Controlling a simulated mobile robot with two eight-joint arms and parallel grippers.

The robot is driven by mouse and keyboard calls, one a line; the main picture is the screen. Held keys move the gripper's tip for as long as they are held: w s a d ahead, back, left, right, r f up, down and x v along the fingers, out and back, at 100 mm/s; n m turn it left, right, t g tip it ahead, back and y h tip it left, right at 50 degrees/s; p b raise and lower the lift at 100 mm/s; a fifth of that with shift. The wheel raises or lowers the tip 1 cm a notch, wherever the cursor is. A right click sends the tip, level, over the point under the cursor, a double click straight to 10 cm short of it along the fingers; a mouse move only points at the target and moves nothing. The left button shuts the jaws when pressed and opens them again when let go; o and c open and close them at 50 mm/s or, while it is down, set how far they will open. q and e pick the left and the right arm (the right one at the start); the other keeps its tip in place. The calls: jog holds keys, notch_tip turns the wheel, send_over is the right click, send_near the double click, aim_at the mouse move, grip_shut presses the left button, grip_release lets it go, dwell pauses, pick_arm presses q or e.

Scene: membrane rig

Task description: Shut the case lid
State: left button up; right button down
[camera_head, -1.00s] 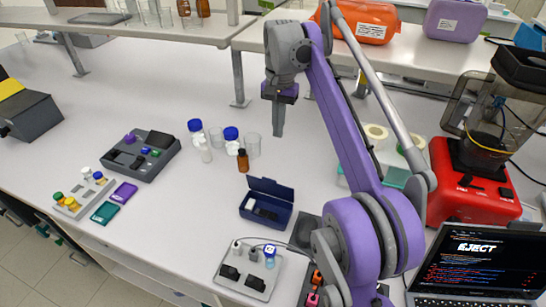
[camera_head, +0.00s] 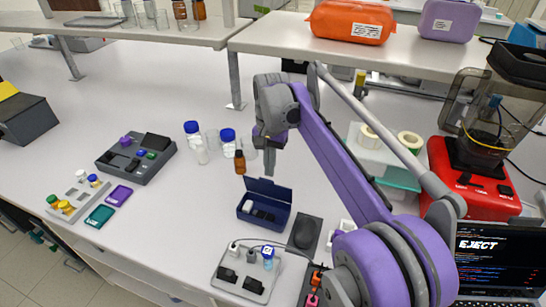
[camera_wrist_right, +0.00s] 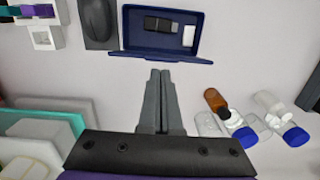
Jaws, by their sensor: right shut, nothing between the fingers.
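The small dark blue case (camera_head: 262,218) stands on the bench with its lid (camera_head: 268,189) raised at the back edge. Dark and white pieces show inside. In the right wrist view the case (camera_wrist_right: 128,32) is at the top, with the lid (camera_wrist_right: 150,57) on the side nearest my fingers. My right gripper (camera_head: 270,172) is shut and empty, pointing down just behind the lid. In the wrist view its fingertips (camera_wrist_right: 160,72) appear apart from the lid, with a small gap. My left gripper is in neither view.
A brown bottle (camera_head: 239,162) and blue-capped bottles (camera_head: 229,145) stand close, left of my right gripper. A dark mouse-like object on a pad (camera_head: 305,232) lies right of the case. A grey socket box (camera_head: 246,272) with cables sits in front.

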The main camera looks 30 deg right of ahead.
jog(key=shift+s+a, duration=0.2)
dwell(0.4)
jog(key=shift+s+a+h, duration=0.15)
jog(key=shift+a+h, duration=0.05)
jog(key=shift+h, duration=0.1)
jog(key=shift+s+a+t, duration=0.15)
jog(key=shift+a+t, duration=0.05)
jog(key=shift+t, duration=0.2)
jog(key=s+a+f+t+h+b, duration=0.1)
jog(key=s+a+f+t+h, duration=0.1)
jog(key=h, duration=0.1)
jog(key=s+a+f+t+h+b, duration=0.2)
jog(key=a+f+t+h, duration=0.1)
jog(key=s+a+f+t+h+b, duration=0.1)
jog(key=s+a+f+t+h, duration=0.1)
jog(key=a+h, duration=0.1)
jog(key=shift+s+f+h+b, duration=0.15)
jog(key=shift+h+b, duration=0.25)
jog(key=shift+h, duration=0.1)
jog(key=shift+s+a+f+b, duration=0.1)
jog(key=shift+a+f+b, duration=0.1)
jog(key=shift+f, duration=0.35)
jog(key=shift+s+a+f+b, duration=0.1)
jog(key=shift+f+b, duration=0.1)
jog(key=shift+f, duration=0.3)
jog(key=shift+s+f, duration=0.1)
